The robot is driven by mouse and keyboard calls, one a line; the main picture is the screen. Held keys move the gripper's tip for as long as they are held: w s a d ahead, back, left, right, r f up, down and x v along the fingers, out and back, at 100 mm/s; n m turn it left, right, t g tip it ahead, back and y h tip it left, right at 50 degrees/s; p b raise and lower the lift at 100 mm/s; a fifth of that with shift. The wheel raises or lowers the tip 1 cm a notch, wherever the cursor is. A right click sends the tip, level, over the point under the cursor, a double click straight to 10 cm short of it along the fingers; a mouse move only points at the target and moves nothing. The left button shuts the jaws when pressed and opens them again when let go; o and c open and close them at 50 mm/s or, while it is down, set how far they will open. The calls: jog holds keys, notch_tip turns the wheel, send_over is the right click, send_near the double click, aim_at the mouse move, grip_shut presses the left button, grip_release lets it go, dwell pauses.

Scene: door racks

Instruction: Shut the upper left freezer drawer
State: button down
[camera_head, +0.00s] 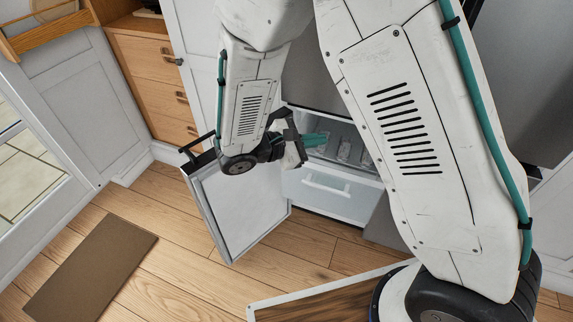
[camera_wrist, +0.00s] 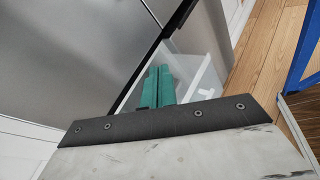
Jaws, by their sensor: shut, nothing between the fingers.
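A freezer drawer (camera_head: 327,187) with a pale front and white handle shows in the head view, inside the open lower compartment of a grey appliance. Clear contents or dividers show behind its front; how far it is pulled out is hard to tell. My gripper (camera_head: 325,139) has its teal fingers shut and empty, above and behind the drawer front. In the wrist view, my gripper (camera_wrist: 157,86) points toward the translucent drawer (camera_wrist: 205,78), and its fingertips overlap the drawer in the picture. Contact cannot be told. My arm hides the compartment's right part.
A white-panelled freezer door (camera_head: 240,205) stands open left of the drawer, its dark handle (camera_head: 199,142) sticking out. Wooden drawers (camera_head: 152,85) stand at the back left. A brown mat (camera_head: 92,268) lies on the wooden floor. Floor between mat and door is clear.

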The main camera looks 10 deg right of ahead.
jog(key=w+a+f+n+t+y, duration=0.1)
jog(key=a+f+n+t+y, duration=0.1)
jog(key=a+f+n+t, duration=0.65)
jog(key=a+f+n+t+y, duration=0.25)
jog(key=a+f+n, duration=0.2)
jog(key=f, duration=0.75)
jog(key=x, duration=1.4)
jog(key=shift+d, duration=0.2)
jog(key=shift+r, duration=0.1)
